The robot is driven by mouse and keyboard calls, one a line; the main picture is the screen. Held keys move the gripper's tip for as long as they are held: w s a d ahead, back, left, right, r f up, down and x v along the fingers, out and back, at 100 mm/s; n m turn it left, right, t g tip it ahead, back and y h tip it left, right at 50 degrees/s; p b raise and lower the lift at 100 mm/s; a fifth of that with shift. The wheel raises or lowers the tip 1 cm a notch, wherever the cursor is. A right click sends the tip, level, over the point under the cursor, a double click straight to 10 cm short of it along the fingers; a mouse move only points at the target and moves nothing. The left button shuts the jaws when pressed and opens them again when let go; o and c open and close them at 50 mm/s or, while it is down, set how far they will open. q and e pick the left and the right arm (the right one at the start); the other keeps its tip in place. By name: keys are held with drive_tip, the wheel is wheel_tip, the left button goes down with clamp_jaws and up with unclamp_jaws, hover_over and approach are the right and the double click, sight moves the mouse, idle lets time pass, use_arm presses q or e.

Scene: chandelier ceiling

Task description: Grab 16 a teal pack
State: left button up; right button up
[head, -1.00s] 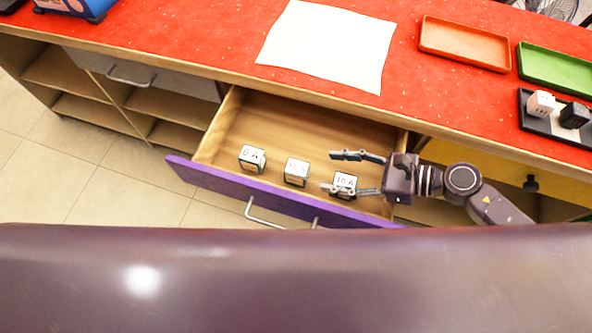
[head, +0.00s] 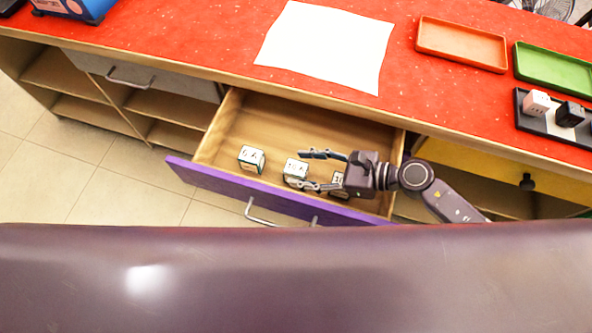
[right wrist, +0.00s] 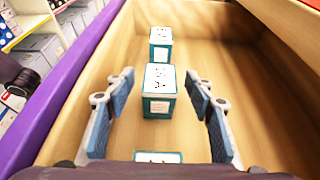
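Three small packs with white tops and teal sides stand in the open drawer (head: 275,115). The left pack (head: 251,158) seems marked with a number and an A; it is the far pack (right wrist: 160,45) in the right wrist view. The middle pack (head: 295,167) stands ahead of my right gripper (head: 303,169), between the lines of its fingers, and is also in the right wrist view (right wrist: 159,95). The right pack (head: 337,184) is partly hidden by my gripper; its edge shows low in the right wrist view (right wrist: 158,157). My right gripper is open and empty. My left gripper is out of view.
The drawer's purple front (head: 220,187) and wooden walls enclose the packs. The red counter (head: 200,45) above holds a white sheet (head: 325,47), an orange tray (head: 461,44), a green tray (head: 555,68) and a black tray (head: 545,124) with small blocks.

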drive_tip(key=c, duration=1)
